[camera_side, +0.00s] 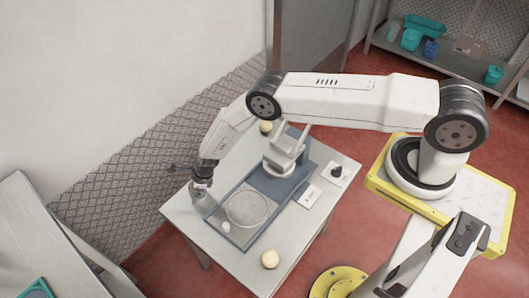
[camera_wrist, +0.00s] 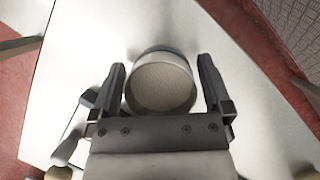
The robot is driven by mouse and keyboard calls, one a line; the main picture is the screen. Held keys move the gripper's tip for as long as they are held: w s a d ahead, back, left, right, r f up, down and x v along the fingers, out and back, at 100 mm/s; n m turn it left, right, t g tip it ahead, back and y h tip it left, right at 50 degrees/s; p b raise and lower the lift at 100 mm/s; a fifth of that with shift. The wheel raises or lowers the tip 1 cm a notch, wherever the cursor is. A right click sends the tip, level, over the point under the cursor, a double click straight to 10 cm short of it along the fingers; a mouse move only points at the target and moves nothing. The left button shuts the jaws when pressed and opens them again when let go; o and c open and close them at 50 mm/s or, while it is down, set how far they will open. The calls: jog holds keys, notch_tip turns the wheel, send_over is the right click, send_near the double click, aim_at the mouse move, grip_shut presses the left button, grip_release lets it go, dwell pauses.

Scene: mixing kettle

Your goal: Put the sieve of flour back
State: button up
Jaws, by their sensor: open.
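In the wrist view the sieve of flour (camera_wrist: 161,84) is a round, pale-rimmed container with a beige, grainy inside. It stands on the pale table top between the two dark fingers of my gripper (camera_wrist: 161,66). The fingers are apart, one on each side of it, with a narrow gap showing. In the side view my gripper (camera_side: 201,182) points down over the table's left corner. A small grey shape, seemingly the sieve (camera_side: 201,197), shows just under it, partly hidden.
The mixing kettle (camera_side: 269,178) stands on the table (camera_side: 232,258) right of my gripper, with a blue-grey frame and a round pale bowl (camera_side: 247,209). Round cream-coloured pieces (camera_side: 270,259) sit at the table's front and back. A control box with a black knob (camera_side: 337,172) is at right.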

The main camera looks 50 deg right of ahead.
jog(key=v, duration=1.1)
jog(key=shift+r, duration=0.25)
jog(key=shift+s+d, duration=0.1)
jog(key=shift+r, duration=0.1)
dwell(0.5)
jog(key=s+d+r+n, duration=0.3)
jog(key=r+n, duration=0.4)
jog(key=r, duration=0.2)
jog(key=s+d+r+n, duration=0.3)
jog(key=r+n, duration=0.3)
jog(key=r, duration=0.3)
jog(key=s+d+r+n+h, duration=0.1)
jog(key=s+d+r+n, duration=0.3)
jog(key=s+n, duration=0.3)
jog(key=s+d+r+n+h, duration=0.2)
jog(key=s+d+r+n, duration=0.2)
jog(key=s+r+n, duration=0.2)
jog(key=s+n, duration=0.1)
jog(key=s, duration=0.1)
jog(key=shift+s+r+g, duration=0.15)
jog(key=shift+s+g, duration=0.15)
jog(key=shift+s, duration=0.1)
